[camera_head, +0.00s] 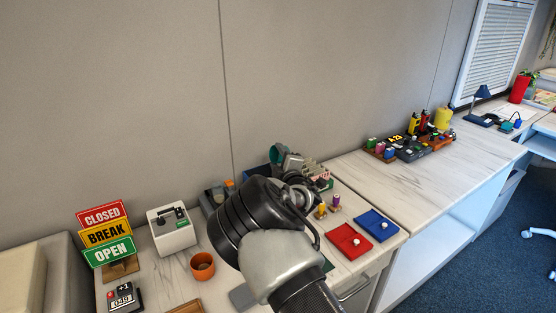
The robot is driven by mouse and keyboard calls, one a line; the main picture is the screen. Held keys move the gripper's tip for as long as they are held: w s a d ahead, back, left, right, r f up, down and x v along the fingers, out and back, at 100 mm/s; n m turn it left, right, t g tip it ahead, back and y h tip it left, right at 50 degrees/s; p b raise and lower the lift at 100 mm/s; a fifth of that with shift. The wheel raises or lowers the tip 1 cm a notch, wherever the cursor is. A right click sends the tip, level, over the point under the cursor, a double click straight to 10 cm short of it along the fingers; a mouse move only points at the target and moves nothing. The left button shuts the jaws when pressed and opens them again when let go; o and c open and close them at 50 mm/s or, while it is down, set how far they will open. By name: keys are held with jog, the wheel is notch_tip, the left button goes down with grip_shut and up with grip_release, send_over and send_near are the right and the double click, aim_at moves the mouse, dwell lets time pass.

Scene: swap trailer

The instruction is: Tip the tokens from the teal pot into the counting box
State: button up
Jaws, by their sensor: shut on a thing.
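The teal pot (276,153) is at the picture's centre, above the far part of the counter by the wall. It looks tipped on its side, with its round mouth facing left. My gripper (291,159) is shut on it from the right; the fingers are small and partly covered by my own wrist. Under the pot is a dark blue box edge (257,173), mostly hidden behind my arm. I cannot tell whether this is the counting box. No tokens are clearly visible in or below the pot.
On the left are an orange pot (202,266), a white box (172,230), a sign stack (106,236) and a small counter (125,297). On the right are a red tray (343,238), a blue tray (378,227) and small pegs (334,202). The right counter's front is clear.

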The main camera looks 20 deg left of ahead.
jog(key=shift+s+a+f+n+b, duration=0.15)
jog(key=shift+n+b, duration=0.25)
jog(key=shift+b, duration=0.6)
dwell(0.6)
jog(key=shift+s+a+n+t+y+b, duration=0.15)
jog(key=shift+n+b, duration=0.55)
jog(key=shift+b, duration=0.7)
jog(key=shift+s+a+n+t+y+b, duration=0.1)
jog(key=shift+s+n+t+b, duration=0.15)
jog(key=shift+n+b, duration=0.85)
jog(key=shift+s+a+n+t+y+b, duration=0.1)
jog(key=shift+n+t+y+b, duration=0.15)
jog(key=shift+b, duration=1.5)
dwell(2.2)
